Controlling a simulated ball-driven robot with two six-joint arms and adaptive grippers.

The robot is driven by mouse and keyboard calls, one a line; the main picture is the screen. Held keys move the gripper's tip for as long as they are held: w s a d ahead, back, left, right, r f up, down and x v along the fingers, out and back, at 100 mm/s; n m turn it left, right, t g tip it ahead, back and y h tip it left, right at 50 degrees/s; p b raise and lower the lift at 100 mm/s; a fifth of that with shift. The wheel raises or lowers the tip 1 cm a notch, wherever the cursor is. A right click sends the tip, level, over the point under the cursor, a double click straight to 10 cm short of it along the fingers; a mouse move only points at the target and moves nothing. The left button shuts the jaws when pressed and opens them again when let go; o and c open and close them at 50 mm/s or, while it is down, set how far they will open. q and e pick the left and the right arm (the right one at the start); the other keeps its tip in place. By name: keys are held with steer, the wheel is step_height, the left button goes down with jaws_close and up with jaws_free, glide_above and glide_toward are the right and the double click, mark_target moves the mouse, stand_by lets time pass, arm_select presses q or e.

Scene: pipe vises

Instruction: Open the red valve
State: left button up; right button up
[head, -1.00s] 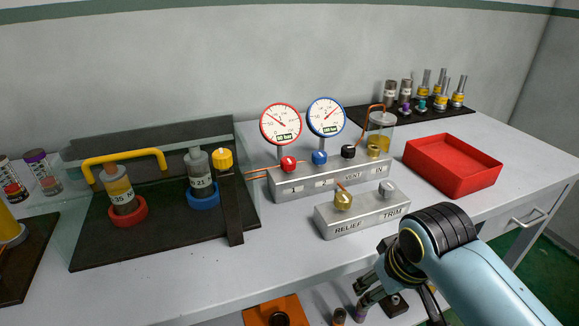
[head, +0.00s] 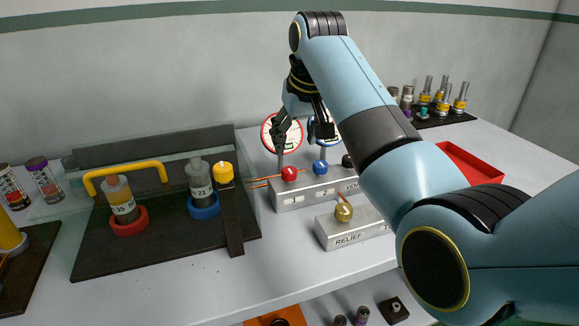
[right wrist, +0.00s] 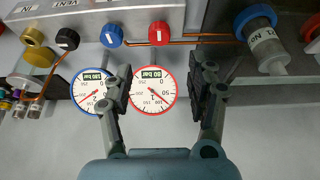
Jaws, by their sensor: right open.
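The red valve (head: 289,174) is a small round red knob on the left end of the grey manifold block (head: 300,200). It also shows in the right wrist view (right wrist: 158,33), upper middle, beyond the fingertips. My right gripper (head: 301,128) is open and empty, pointing down above the red valve and in front of the red-rimmed gauge. In the right wrist view its two fingers (right wrist: 163,82) stand apart, with the red-rimmed gauge (right wrist: 154,90) between them. Neither finger appears to touch the knob. My left gripper is not in view.
A blue knob (head: 320,168) sits right beside the red valve. A grey RELIEF block (head: 350,232) with a brass knob stands in front. My right arm hides part of the manifold and the red tray (head: 470,162). A glass-fronted rack (head: 160,230) stands left.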

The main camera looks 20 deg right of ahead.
mark_target(289, 169)
steer(key=x, duration=1)
steer(key=shift+d+f+b, duration=0.1)
steer(key=shift+f+b, duration=0.05)
steer(key=shift+b, duration=0.25)
steer(key=c, duration=1.1)
steer(key=shift+c, duration=0.2)
